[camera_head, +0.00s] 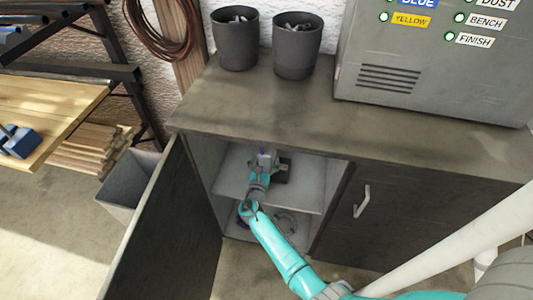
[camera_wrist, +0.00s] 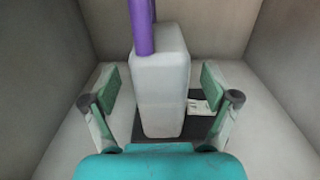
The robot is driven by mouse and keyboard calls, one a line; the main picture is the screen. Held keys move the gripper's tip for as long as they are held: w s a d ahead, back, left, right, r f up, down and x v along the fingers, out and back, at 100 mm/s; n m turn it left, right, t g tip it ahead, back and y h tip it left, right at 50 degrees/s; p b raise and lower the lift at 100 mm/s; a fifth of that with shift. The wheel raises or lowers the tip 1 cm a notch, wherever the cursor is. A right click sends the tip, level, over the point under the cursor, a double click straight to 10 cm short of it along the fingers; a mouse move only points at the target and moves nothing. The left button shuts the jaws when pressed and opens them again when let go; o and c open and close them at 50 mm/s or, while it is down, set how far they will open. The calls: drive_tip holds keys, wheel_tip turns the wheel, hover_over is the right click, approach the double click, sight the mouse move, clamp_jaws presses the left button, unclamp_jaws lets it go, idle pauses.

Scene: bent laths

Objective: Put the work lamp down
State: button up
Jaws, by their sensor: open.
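A pale grey upright block with a purple bar at its top, which I take to be the work lamp (camera_wrist: 160,95), stands in the middle of the wrist view. Its lower end is at a dark flat patch (camera_wrist: 205,122) with a small white label. My gripper (camera_wrist: 161,84) is open, with one finger on each side of the lamp and a visible gap on both sides. In the head view my gripper (camera_head: 264,163) is inside the open cabinet, above the upper shelf (camera_head: 300,201). There the lamp is mostly hidden by my gripper; only a bit of purple shows.
The cabinet door (camera_head: 170,235) stands open at the left; the right door (camera_head: 370,215) is shut. Cabinet walls enclose my gripper closely. Round items (camera_head: 286,222) lie on the lower level. Two dark bins (camera_head: 236,45) (camera_head: 297,50) and a grey machine (camera_head: 430,75) stand on top.

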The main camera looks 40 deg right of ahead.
drive_tip(key=v, duration=0.7)
drive_tip(key=shift+s+a, duration=0.25)
drive_tip(key=s+a+f+m+y, duration=0.3)
drive_tip(key=s+f+m+y, duration=0.15)
drive_tip(key=s, duration=0.55)
drive_tip(key=s+a+f+m+y, duration=0.3)
drive_tip(key=s+a+f, duration=0.15)
drive_tip(key=s, duration=0.55)
drive_tip(key=s+a+r+m+y, duration=0.2)
drive_tip(key=s+a+m, duration=0.1)
drive_tip(key=s, duration=0.3)
drive_tip(key=s+a+r+m+y, duration=0.2)
drive_tip(key=s+r, duration=0.1)
drive_tip(key=s, duration=0.2)
drive_tip(key=s+a+r+m+t+y, duration=0.1)
drive_tip(key=s+r+m, duration=0.4)
drive_tip(key=r, duration=0.6)
drive_tip(key=s+a+r+m+t+y, duration=0.1)
drive_tip(key=s+a+r+m+t, duration=0.2)
drive_tip(key=r, duration=0.9)
drive_tip(key=s+m, duration=0.3)
drive_tip(key=m, duration=0.2)
drive_tip(key=shift+s+r+y, duration=0.15)
drive_tip(key=shift+r+y, duration=0.05)
drive_tip(key=shift+y, duration=0.15)
drive_tip(key=shift+a, duration=0.15)
